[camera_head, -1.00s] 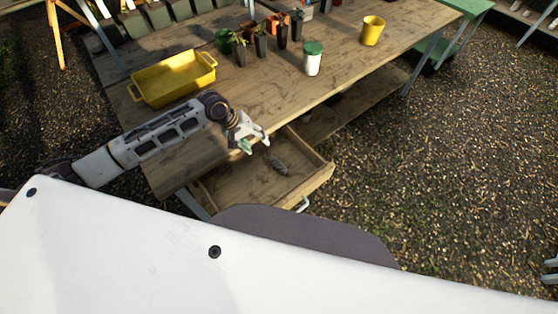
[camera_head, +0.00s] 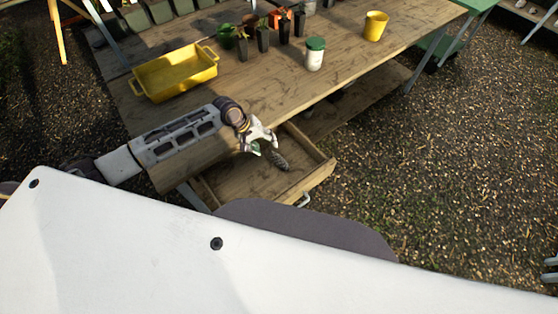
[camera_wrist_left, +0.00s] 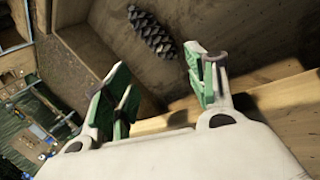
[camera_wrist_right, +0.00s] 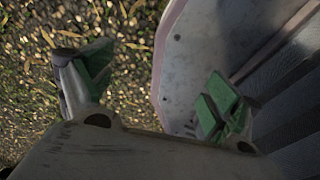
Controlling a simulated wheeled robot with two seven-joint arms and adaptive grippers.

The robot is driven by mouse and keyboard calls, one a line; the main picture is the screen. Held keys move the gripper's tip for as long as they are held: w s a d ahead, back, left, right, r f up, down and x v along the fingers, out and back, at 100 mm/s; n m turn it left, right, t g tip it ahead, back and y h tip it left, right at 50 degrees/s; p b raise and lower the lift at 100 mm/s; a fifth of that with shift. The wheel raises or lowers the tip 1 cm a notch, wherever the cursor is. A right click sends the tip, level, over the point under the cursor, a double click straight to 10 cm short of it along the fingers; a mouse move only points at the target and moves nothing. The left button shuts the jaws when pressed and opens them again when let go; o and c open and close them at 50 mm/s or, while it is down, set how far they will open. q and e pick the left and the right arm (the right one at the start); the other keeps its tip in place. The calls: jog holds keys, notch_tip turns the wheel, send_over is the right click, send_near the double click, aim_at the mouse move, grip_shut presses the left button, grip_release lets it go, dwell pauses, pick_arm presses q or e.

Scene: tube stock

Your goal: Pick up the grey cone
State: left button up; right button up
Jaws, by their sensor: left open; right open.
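The grey cone (camera_head: 276,158), a scaly pine cone, lies in the open wooden drawer (camera_head: 240,182) under the table's front edge. In the left wrist view the cone (camera_wrist_left: 152,33) lies on the drawer floor, beyond my fingertips and between their lines. My left gripper (camera_head: 264,149) is open and empty, just left of the cone in the head view and apart from it. Its green-padded fingers also show in the left wrist view (camera_wrist_left: 160,80). My right gripper (camera_wrist_right: 148,78) is open and empty, over gravel and beside a pale part of my own body.
The drawer's walls surround the cone. Gravel (camera_head: 440,180) is open to the right.

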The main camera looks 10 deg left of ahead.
aim_at(275, 153)
pick_arm(q)
jog(key=shift+x, duration=1.55)
pick_arm(e)
jog(key=shift+w+d+f, duration=0.1)
jog(key=shift+w+d, duration=0.05)
jog(key=shift+d, duration=0.3)
pick_arm(q)
jog(key=shift+f, duration=0.1)
pick_arm(e)
jog(key=shift+a, duration=0.25)
